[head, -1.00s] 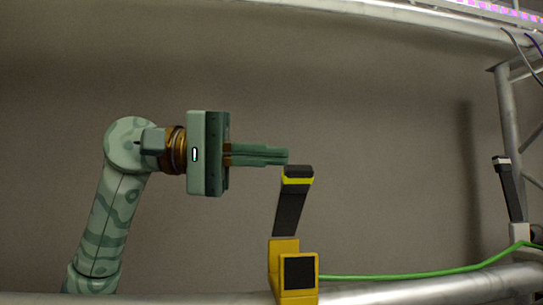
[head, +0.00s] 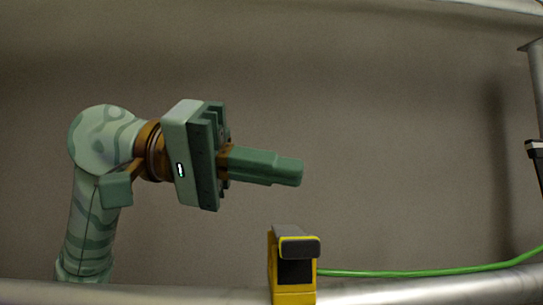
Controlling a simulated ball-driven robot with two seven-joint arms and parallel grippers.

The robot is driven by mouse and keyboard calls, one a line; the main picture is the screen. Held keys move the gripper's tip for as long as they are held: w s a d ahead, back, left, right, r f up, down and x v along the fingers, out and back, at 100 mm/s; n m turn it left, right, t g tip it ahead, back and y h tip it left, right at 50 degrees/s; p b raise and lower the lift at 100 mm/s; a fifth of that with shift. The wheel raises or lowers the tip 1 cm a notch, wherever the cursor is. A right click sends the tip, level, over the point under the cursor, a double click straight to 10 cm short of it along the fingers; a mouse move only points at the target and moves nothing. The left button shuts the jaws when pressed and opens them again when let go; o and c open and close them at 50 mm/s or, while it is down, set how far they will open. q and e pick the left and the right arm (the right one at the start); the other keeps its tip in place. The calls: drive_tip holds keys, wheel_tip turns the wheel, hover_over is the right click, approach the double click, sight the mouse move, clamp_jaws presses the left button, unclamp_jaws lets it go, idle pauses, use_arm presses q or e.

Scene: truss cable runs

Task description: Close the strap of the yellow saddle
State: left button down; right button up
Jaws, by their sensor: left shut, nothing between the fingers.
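The yellow saddle (head: 273,270) stands on the metal tube at the lower middle. Its dark strap (head: 298,247), with a yellow edge, lies folded down across the saddle's top, its end facing me. I cannot tell whether it is latched. A green cable (head: 420,271) meets the saddle's right side; its course inside is hidden. My left gripper (head: 300,172) is shut and empty, in the air above the saddle and apart from the strap. My right gripper is not in view.
The metal tube (head: 150,294) runs along the bottom of the view. Another dark strap (head: 536,150) stands at the right edge, near an upright truss tube (head: 537,100). The space before the grey wall is clear around my left gripper.

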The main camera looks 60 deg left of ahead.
use_arm(q)
drive_tip(key=shift+s+d+f+b, duration=0.4)
drive_tip(key=shift+d+f+b, duration=0.05)
drive_tip(key=shift+f, duration=0.3)
drive_tip(key=shift+s, duration=0.1)
drive_tip(key=b+v, duration=0.2)
drive_tip(key=v, duration=0.5)
drive_tip(key=shift+s, duration=0.15)
drive_tip(key=shift+r+m, duration=0.1)
drive_tip(key=shift+m, duration=0.2)
